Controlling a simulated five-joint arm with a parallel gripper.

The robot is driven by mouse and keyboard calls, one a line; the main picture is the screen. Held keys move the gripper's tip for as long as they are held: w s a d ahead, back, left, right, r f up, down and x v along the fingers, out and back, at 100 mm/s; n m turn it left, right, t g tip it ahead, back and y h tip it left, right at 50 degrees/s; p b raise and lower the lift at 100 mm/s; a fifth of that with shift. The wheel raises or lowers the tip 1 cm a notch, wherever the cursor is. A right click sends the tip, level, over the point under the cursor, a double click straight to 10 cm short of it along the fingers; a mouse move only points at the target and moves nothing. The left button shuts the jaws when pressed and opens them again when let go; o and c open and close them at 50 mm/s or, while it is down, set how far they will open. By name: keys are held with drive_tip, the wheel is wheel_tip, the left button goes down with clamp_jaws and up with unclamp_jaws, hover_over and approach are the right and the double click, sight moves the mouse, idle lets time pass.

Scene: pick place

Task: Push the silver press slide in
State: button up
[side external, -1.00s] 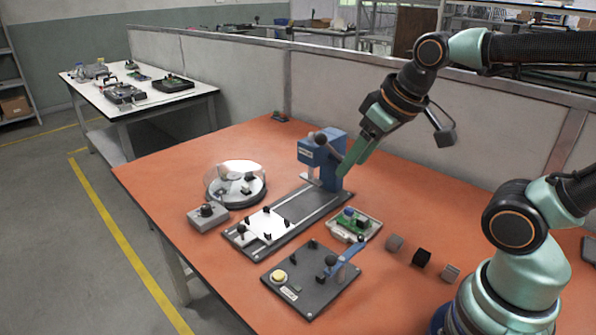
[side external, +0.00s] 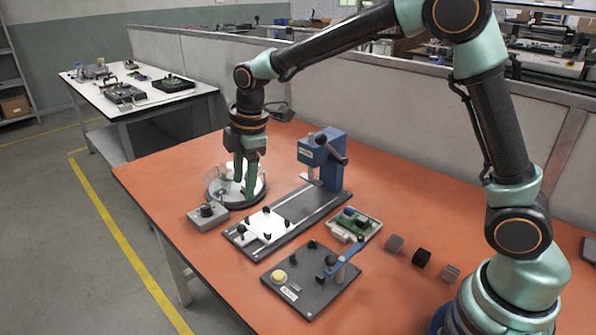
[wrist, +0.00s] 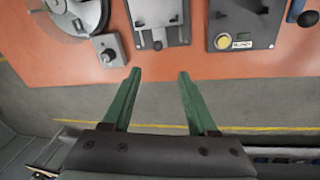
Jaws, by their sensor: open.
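The silver press slide (side external: 262,225) is a bright plate with black knobs. It sits at the near-left end of a grey rail (side external: 312,204), away from the blue press (side external: 322,158) at the rail's far end. In the wrist view the slide (wrist: 153,12) is at the top, ahead of the fingers. My gripper (side external: 244,189) has its green fingers pointing down, raised in front of the round clear-covered device in the side view.
The round device (side external: 215,187) and a grey knob box (side external: 208,216) stand left of the rail. A dark plate with a yellow button (side external: 305,289) and a green circuit board (side external: 354,222) lie to the right, with small blocks (side external: 421,257) beyond. The table edge (wrist: 75,84) shows near the fingers.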

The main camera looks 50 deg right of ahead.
sight(242, 227)
drive_tip(key=shift+n, duration=0.3)
drive_tip(key=w+f, duration=0.1)
drive_tip(key=f, duration=0.3)
drive_tip(key=w+f, duration=0.1)
drive_tip(key=f, duration=0.3)
drive_tip(key=w+f, duration=0.1)
drive_tip(key=f, duration=0.4)
drive_tip(key=shift+s, duration=0.1)
clamp_jaws()
drive_tip(key=shift+s, duration=0.1)
idle(0.8)
